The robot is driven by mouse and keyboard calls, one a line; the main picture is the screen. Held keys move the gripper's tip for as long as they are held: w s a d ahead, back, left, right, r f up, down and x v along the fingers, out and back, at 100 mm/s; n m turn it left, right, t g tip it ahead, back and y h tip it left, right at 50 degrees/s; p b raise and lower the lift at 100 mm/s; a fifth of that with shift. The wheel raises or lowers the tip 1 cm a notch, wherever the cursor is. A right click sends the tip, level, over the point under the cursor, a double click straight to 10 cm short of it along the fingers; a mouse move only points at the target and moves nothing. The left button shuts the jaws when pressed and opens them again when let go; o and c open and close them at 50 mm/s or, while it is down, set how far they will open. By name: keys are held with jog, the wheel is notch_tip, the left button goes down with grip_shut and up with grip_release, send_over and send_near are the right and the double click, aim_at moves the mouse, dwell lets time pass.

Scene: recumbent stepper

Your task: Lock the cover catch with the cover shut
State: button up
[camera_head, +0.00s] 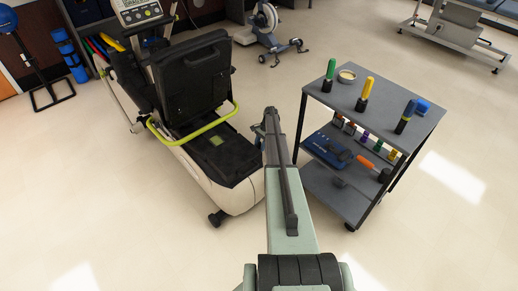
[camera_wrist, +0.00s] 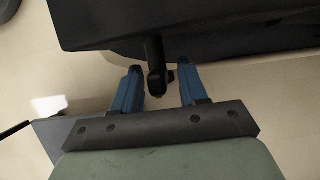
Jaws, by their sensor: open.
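The recumbent stepper has a pale body (camera_head: 208,178) with a black cover (camera_head: 232,160) behind the seat. The cover looks flat and down; I cannot tell whether it is fully shut. In the wrist view a dark edge of the stepper (camera_wrist: 210,22) fills the top. A black lever, apparently the catch (camera_wrist: 156,78), sticks out from it toward me. My gripper (camera_wrist: 158,70) is open, with one blue finger on each side of the lever and gaps showing. In the head view my gripper (camera_head: 260,130) is small and partly hidden by my arm, beside the cover's right edge.
A grey cart (camera_head: 345,195) with coloured-handled tools stands close to the right of my arm. The black seat back (camera_head: 195,82) and a yellow-green rail (camera_head: 205,128) rise beyond the cover. Open floor lies at the left.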

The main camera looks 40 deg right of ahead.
jog(key=v, duration=1.1)
jog(key=shift+r, duration=0.25)
jog(key=shift+d, duration=0.15)
jog(key=s+a+f+n+g+h, duration=0.1)
jog(key=s+a+n, duration=0.5)
jog(key=s+a, duration=1)
jog(key=s+a+f+n+g+h, duration=0.2)
jog(key=s+a+n, duration=0.4)
jog(key=s+a, duration=1.1)
jog(key=s+a+f+n+g+h, duration=0.1)
jog(key=s+a+f+n+g, duration=0.2)
jog(key=s+a, duration=1.3)
jog(key=a+f+n, duration=0.2)
jog(key=a+n, duration=0.1)
jog(key=a, duration=0.5)
jog(key=shift+s+a+f+g, duration=0.2)
jog(key=shift+s+a+g, duration=0.1)
jog(key=shift+a, duration=0.05)
